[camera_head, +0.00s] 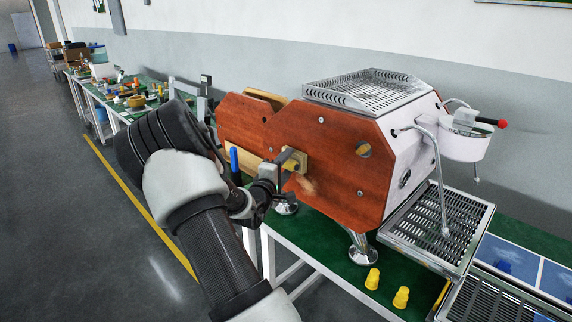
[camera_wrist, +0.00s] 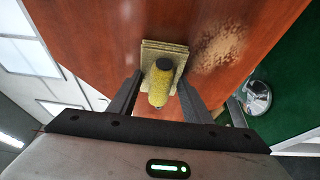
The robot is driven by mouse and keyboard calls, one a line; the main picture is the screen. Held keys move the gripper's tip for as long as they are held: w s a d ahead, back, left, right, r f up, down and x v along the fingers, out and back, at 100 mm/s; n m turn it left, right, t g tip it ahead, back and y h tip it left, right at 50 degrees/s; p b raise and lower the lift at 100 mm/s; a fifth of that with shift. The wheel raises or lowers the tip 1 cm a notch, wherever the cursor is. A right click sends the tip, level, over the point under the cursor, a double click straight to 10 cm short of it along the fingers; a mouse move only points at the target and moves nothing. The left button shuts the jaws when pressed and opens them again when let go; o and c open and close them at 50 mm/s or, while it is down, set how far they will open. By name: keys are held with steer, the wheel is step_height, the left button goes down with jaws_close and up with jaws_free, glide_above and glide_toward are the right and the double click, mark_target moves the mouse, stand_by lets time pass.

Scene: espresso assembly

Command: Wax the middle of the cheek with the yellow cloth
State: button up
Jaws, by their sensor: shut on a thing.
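The cheek is the reddish-brown wooden side panel (camera_head: 335,170) of the espresso machine; it fills much of the wrist view (camera_wrist: 105,35). My gripper (camera_head: 284,170) is shut on the yellow cloth (camera_head: 297,160), which looks like a folded pad with a yellow grip. In the wrist view the cloth (camera_wrist: 164,58) lies flat at the panel, and my fingers hold its yellow grip (camera_wrist: 160,86). The cloth seems to touch the wood, left of the panel's centre in the head view. A pale, speckled patch (camera_wrist: 222,47) shows on the wood beside the cloth.
The machine stands on chrome feet (camera_head: 362,250) on a green bench. A drip tray (camera_head: 440,225) juts out at the right. Another wooden panel (camera_head: 238,122) stands at the left. The aisle floor (camera_head: 60,200) is clear.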

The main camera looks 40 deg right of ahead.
steer(key=shift+s+d, duration=0.2)
steer(key=shift+s, duration=2.75)
steer(key=shift+s+d, duration=0.15)
steer(key=shift+s, duration=1.3)
steer(key=shift+w, duration=1.5)
steer(key=shift+w+a, duration=0.15)
steer(key=shift+w, duration=0.6)
steer(key=shift+w+a, duration=0.15)
steer(key=shift+w, duration=0.6)
steer(key=shift+w, duration=0.1)
